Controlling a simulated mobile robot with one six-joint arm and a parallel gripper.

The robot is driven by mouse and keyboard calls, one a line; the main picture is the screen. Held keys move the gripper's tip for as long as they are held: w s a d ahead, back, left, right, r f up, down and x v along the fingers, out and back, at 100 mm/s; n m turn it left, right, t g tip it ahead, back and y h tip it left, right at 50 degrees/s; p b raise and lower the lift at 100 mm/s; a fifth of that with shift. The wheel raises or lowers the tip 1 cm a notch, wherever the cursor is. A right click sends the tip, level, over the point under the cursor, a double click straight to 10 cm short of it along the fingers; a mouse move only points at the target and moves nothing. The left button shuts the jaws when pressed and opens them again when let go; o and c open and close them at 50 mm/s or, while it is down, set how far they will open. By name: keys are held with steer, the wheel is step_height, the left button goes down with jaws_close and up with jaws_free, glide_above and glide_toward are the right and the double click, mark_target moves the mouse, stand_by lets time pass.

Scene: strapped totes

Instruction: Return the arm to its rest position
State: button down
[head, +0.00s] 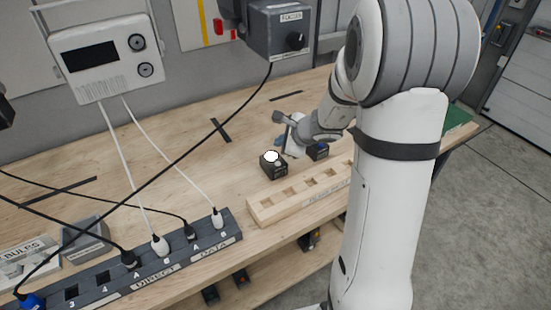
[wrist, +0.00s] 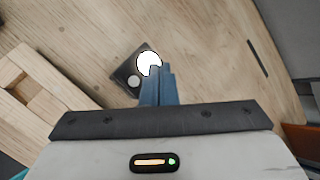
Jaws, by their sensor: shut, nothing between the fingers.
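My arm crosses the right half of the head view and reaches over the wooden bench (head: 190,130). My gripper (head: 278,141) is above the bench, near a small dark box with a white round top (head: 273,166). In the wrist view my gripper's blue fingers (wrist: 157,72) are together with nothing between them. They overlap part of the dark box (wrist: 125,77), whose bright white top shows just beyond the tips. I cannot tell the exact gap between tips and box.
A wooden block with square holes (head: 270,209) lies in front. A power strip (head: 180,264) with plugged cables runs front left. A grey box (head: 280,30) hangs behind.

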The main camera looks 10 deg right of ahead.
steer(key=shift+r, duration=0.1)
stand_by(0.3)
steer(key=s+a+r+n+g, duration=0.1)
steer(key=s+a+r+n, duration=0.25)
steer(key=s+n, duration=0.25)
steer(key=s+a+r+n+g, duration=0.2)
steer(key=s+a+r+n, duration=0.1)
steer(key=s+r+n, duration=0.25)
steer(key=s+d+r+n+h, duration=0.1)
steer(key=s+d+n+h, duration=0.1)
steer(key=s+n, duration=0.3)
steer(key=s+d+n+g+h, duration=0.1)
steer(key=s+d+n+h, duration=0.1)
steer(key=s, duration=0.9)
steer(key=d+n, duration=0.1)
steer(key=n, duration=0.1)
steer(key=shift+s+r+n+g+h, duration=0.3)
steer(key=shift+r+n, duration=0.05)
steer(key=shift+r, duration=0.05)
